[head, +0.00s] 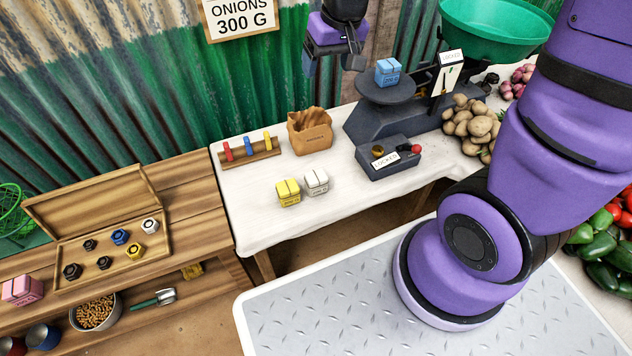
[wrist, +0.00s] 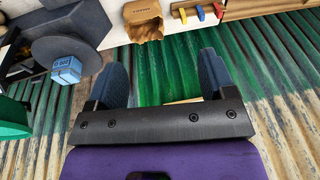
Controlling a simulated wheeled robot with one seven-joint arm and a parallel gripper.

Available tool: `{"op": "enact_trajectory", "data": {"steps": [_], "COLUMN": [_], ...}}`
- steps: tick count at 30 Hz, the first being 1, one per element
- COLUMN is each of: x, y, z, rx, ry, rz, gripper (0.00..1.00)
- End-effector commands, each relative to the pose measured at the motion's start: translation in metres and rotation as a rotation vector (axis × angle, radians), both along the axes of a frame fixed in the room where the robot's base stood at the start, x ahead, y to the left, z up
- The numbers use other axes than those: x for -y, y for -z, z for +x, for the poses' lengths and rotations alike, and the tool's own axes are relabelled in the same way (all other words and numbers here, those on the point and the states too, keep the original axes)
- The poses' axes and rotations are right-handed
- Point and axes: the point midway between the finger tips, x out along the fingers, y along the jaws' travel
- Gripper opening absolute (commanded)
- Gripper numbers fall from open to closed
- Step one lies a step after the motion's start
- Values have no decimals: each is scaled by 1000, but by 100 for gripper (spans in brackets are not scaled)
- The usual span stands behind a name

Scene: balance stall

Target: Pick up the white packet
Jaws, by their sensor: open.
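The white packet (head: 316,182) stands on the cloth-covered table (head: 240,215), just right of the yellow packet (head: 288,193). The white packet does not show in the wrist view. My gripper (head: 335,62) is high above the back of the table, up against the corrugated wall, well apart from the packets. In the wrist view my gripper (wrist: 160,85) is open, with nothing between its fingers.
A blue packet (head: 388,71) sits on the scale's plate (head: 385,92). A dark box marked LOCKED (head: 388,160), a paper bag (head: 310,131) and a rack of coloured pegs (head: 250,153) stand nearby. The tabletop in front of the packets is clear.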

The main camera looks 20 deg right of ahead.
Motion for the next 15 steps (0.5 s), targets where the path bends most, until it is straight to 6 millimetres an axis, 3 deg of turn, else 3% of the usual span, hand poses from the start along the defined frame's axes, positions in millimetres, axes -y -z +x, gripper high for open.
{"op": "enact_trajectory", "data": {"steps": [6, 15], "x": [-11, -21], "y": [73, 180], "z": [25, 38], "rx": [-69, -151], "ry": [5, 17], "rz": [-9, -44], "gripper": [77, 77]}}
